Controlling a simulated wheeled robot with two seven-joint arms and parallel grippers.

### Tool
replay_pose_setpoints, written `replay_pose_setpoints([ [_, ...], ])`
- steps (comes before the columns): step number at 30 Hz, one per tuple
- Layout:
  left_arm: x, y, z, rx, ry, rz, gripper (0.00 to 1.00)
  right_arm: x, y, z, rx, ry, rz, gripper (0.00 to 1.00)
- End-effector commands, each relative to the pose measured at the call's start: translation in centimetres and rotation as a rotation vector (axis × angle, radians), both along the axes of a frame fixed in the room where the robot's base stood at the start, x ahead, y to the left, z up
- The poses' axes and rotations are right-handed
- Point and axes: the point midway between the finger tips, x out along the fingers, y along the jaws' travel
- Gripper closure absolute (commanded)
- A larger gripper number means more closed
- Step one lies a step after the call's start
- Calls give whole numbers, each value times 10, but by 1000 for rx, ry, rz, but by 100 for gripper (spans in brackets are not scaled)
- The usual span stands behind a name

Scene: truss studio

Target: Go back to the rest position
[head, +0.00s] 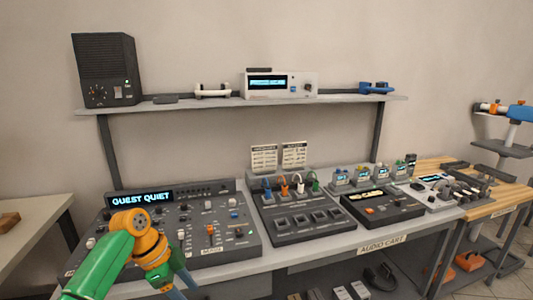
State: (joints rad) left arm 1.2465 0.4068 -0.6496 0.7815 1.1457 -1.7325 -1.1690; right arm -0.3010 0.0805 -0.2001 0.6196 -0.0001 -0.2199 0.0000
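My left arm (125,250), green with an orange joint, comes in at the lower left, in front of the audio mixer (218,222). The arm bends at the orange joint, and its far part runs down out of the picture. My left gripper is not seen. My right arm and gripper are not in view. The mixer, with a display reading "QUEST QUIET" (141,198), sits on the audio cart (345,246), partly hidden by my arm.
A pad unit (300,217) and a dark console (382,207) stand right of the mixer. A shelf (200,104) above carries a black speaker (106,70) and a white device (281,84). A wooden-topped table (500,193) is at right; another table (35,225) is at left.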

Motion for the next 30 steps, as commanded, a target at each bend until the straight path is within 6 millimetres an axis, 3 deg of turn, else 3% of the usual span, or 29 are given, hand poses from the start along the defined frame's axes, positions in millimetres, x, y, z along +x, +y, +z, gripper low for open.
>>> replay_pose_setpoints([
  [8, -1, 2, -78, 30, 51, 211, 36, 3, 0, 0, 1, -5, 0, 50],
  [14, -21, 9, -165, 79, 95, 437, 36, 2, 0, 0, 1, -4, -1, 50],
  [17, -49, 15, -224, 119, 119, 580, 36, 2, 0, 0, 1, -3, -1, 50],
  [20, -99, 22, -292, 170, 139, 742, 36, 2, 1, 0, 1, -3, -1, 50],
  [21, -124, 24, -317, 190, 144, 802, 36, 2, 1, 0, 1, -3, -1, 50],
  [23, -166, 27, -350, 215, 149, 885, 36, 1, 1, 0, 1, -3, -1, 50],
  [24, -196, 29, -369, 230, 150, 934, 36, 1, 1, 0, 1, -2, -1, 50],
  [27, -272, 28, -401, 250, 160, 1032, 36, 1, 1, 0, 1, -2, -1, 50],
  [30, -335, 24, -416, 252, 171, 1095, 36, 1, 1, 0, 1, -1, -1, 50],
])
